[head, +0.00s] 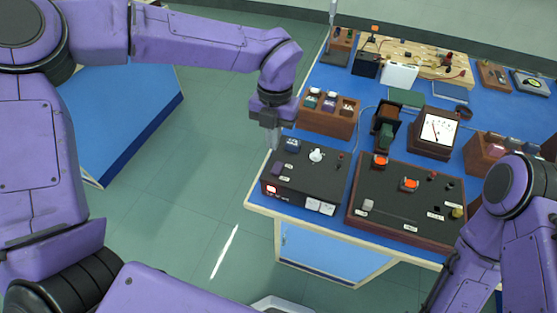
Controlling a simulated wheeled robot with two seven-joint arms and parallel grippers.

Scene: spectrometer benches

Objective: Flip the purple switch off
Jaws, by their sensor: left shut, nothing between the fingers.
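The purple switch (278,169) is a small rocker on the top left of a black panel box (318,178), at the near left corner of the blue bench. Which way it is tipped is too small to tell. My left gripper (273,141) is shut and empty, pointing down just above and behind the purple switch. A gap seems to lie between the fingertips and the switch. A red lit indicator (271,188) shows on the box's front left. My right arm comes in at the lower right, but its gripper is out of the picture.
The box also carries a white knob (316,156) and a dark blue part (293,145). A wooden rack (327,122) stands behind it. A larger panel with orange knobs (409,185) is to the right. A meter (436,132) stands farther back. Open floor lies to the left.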

